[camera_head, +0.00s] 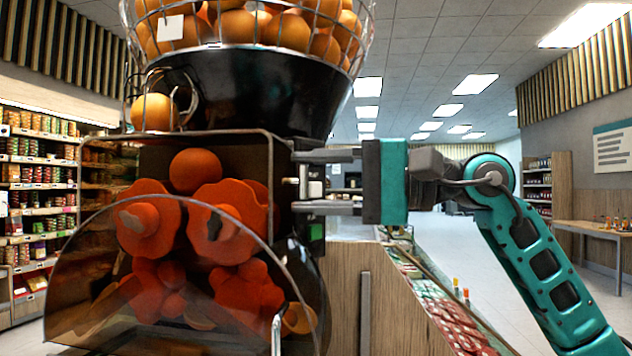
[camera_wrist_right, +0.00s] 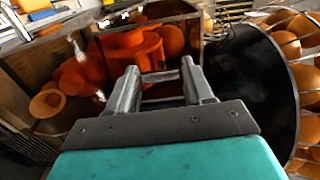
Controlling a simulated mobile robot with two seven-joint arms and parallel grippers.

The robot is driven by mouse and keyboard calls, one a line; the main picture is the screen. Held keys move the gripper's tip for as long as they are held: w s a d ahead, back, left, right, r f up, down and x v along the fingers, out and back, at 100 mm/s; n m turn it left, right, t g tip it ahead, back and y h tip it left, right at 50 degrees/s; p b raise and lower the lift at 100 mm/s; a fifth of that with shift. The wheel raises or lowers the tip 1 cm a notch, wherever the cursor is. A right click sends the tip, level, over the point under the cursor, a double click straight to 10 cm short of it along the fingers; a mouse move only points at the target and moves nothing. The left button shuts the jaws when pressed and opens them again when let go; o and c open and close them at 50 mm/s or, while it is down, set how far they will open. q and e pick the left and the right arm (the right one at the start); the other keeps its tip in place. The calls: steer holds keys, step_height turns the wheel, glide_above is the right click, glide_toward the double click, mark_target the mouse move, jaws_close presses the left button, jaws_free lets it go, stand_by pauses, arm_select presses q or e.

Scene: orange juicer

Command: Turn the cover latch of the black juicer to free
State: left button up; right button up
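The black juicer (camera_head: 235,95) fills the left and middle of the head view, with orange rotors behind its clear, dark-tinted cover (camera_head: 85,290). My right gripper (camera_head: 298,182) is level at the juicer's right side, its two grey fingers apart, one above the other. A small grey part that looks like the cover latch (camera_head: 303,182) sits at the juicer's side edge between the fingertips. In the right wrist view a bar-like grey part (camera_wrist_right: 160,77) lies between the fingertips of my gripper (camera_wrist_right: 160,80). I cannot tell whether the fingers touch it. My left gripper is not in view.
A wire basket of oranges (camera_head: 255,30) tops the juicer. A wooden counter (camera_head: 345,300) stands behind it at the right, with a display of red packs (camera_head: 445,310) beside it. Stocked shelves (camera_head: 40,190) are at the left. The aisle at the right is open floor.

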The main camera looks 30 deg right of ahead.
steer(key=o, duration=0.4)
steer(key=shift+d, duration=0.1)
steer(key=b+v, duration=0.3)
steer(key=v, duration=0.9)
steer(key=shift+s+d, duration=0.25)
steer(key=shift+s, duration=0.05)
